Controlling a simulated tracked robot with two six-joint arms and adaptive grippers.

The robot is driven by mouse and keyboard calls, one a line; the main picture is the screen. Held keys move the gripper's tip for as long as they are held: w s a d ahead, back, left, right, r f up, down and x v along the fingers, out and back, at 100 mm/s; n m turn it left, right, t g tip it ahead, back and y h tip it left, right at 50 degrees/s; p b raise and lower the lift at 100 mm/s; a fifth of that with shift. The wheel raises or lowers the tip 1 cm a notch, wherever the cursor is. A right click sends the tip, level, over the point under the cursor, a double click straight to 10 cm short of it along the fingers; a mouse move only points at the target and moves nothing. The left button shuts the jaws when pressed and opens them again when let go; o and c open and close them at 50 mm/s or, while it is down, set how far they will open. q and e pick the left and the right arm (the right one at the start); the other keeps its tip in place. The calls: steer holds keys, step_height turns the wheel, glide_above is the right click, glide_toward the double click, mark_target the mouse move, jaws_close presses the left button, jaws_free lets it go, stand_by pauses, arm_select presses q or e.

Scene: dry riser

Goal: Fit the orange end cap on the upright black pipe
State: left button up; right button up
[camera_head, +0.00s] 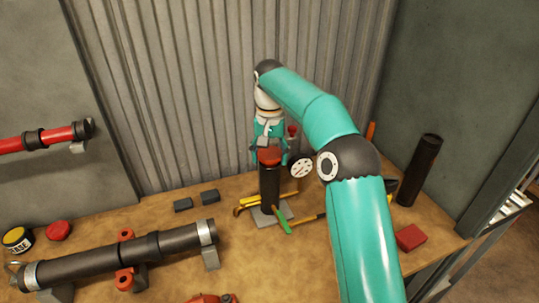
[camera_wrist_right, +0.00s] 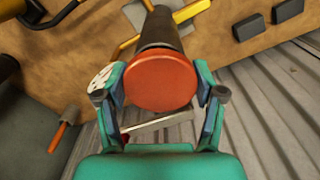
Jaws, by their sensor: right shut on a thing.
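The upright black pipe (camera_head: 269,187) stands on a grey plate on the bench; it also shows in the wrist view (camera_wrist_right: 163,25). The orange end cap (camera_head: 269,155) is at the pipe's top end, and its round face fills the middle of the wrist view (camera_wrist_right: 160,82). My right gripper (camera_head: 268,149) comes from above and behind, with a finger on each side of the cap, shut on it. The cap lines up closely with the pipe; whether it is seated or just above the rim I cannot tell. My left gripper is not in view.
Yellow-handled tools (camera_head: 252,202) and a green-handled tool (camera_head: 284,226) lie around the pipe's foot. A long dark pipe (camera_head: 120,256) lies on supports at left. Another black pipe (camera_head: 420,170) stands at right near a red block (camera_head: 410,237). The corrugated wall (camera_head: 190,90) is close behind.

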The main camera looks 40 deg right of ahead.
mark_target(270, 153)
steer(key=shift+f+b, duration=0.55)
steer(key=shift+f, duration=0.4)
steer(key=o, duration=1.4)
steer(key=shift+w+r, duration=0.15)
steer(key=shift+r, duration=3.5)
steer(key=shift+f, duration=0.15)
